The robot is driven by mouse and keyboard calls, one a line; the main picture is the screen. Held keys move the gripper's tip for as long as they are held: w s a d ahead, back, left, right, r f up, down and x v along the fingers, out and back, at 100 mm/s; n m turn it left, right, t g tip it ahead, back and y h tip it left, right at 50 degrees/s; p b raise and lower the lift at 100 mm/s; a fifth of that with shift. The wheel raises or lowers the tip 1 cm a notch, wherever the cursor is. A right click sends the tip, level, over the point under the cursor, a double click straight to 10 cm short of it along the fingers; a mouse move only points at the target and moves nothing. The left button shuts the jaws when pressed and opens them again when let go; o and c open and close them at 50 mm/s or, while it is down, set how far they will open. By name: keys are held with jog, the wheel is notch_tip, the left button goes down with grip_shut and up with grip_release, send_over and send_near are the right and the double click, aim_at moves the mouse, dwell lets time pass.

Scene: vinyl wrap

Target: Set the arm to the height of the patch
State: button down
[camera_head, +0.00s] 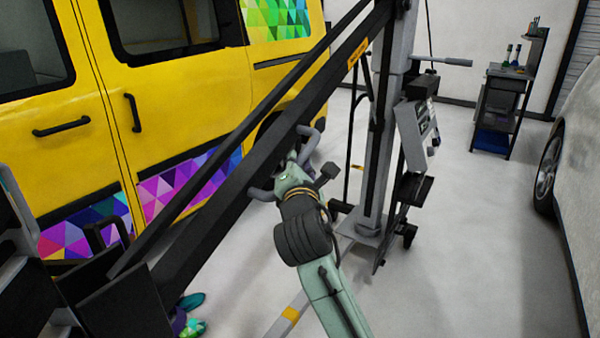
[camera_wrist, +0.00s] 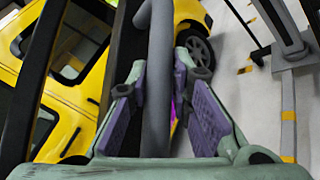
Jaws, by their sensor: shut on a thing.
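The long black arm (camera_head: 222,208) slants from the upright grey column (camera_head: 378,190) down to the lower left, in front of the yellow van. A grey handle (camera_head: 262,194) sticks out from its side; in the wrist view the handle bar (camera_wrist: 158,110) runs between my fingers. My gripper (camera_head: 290,165) is shut on this handle, and the purple finger pads (camera_wrist: 160,68) flank the bar. Coloured triangle patches show on the van: one high by the rear (camera_head: 274,19) and one low on the door (camera_head: 186,187), partly hidden by the arm. I cannot tell which is meant.
The yellow van (camera_head: 200,85) fills the left. A control box (camera_head: 418,135) hangs on the column. A dark cart (camera_head: 497,110) with bottles stands at the back right, and a pale car (camera_head: 580,150) at the right edge. The floor (camera_head: 475,240) between is clear.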

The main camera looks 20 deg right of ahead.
jog(key=shift+w+d+f, duration=0.15)
jog(key=shift+d+f, duration=0.05)
jog(key=shift+f, duration=0.6)
jog(key=c, duration=1.8)
grip_release()
jog(key=shift+d+f, duration=0.1)
jog(key=shift+f, duration=0.1)
jog(key=shift+c, duration=0.2)
jog(key=shift+o, duration=0.7)
jog(key=shift+w+d+f, duration=0.1)
jog(key=shift+w+f, duration=0.05)
jog(key=shift+o, duration=1.1)
jog(key=shift+r, duration=0.2)
jog(key=v, duration=0.7)
jog(key=shift+s, duration=0.3)
jog(key=shift+r, duration=0.1)
